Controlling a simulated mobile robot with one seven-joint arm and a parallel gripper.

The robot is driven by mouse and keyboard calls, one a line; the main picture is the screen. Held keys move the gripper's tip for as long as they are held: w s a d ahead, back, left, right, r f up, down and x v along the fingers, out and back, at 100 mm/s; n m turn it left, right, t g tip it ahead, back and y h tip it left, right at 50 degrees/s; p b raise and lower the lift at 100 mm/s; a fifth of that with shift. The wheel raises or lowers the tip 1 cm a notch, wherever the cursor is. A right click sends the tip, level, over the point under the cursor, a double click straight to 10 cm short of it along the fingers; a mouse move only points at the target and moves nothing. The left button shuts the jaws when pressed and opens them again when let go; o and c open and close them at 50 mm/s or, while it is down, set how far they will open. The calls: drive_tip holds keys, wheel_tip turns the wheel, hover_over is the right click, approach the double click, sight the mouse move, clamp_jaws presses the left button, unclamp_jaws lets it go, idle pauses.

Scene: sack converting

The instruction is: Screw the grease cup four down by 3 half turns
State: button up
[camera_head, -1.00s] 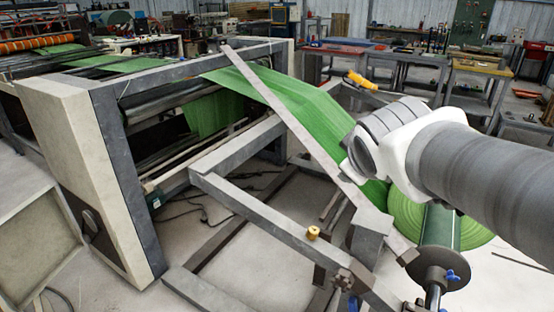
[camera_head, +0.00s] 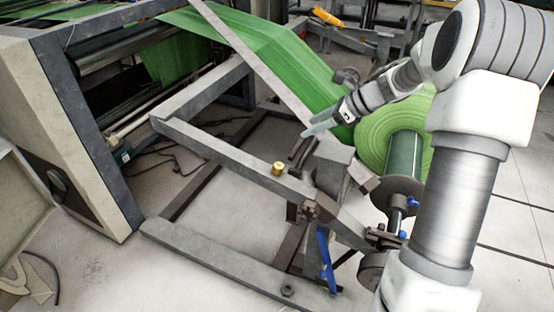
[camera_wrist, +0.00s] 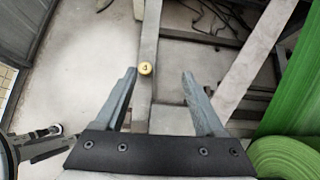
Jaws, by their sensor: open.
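The grease cup four is a small brass cup (camera_head: 278,168) on top of a grey frame beam in the head view. The cup lies just beyond the fingertips, nearer the left finger.
The grey beam (camera_head: 215,148) carries the cup. A sloping grey bar (camera_head: 245,50) and green sheet (camera_head: 290,60) rise behind it. A green roll (camera_head: 375,135) is at the right. A blue handle (camera_head: 325,262) hangs below the beam. Bare floor lies left of the beam.

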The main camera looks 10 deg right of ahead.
wheel_tip(320, 180, down, 3)
drive_tip(key=s+d+n+g, duration=0.1)
drive_tip(key=s+d+n, duration=0.1)
drive_tip(key=b, duration=0.4)
approach(279, 165)
drive_tip(key=shift+g, duration=0.3)
drive_tip(key=x, duration=1)
drive_tip(key=shift+w+a, duration=0.1)
drive_tip(key=shift+w, duration=0.15)
clamp_jaws()
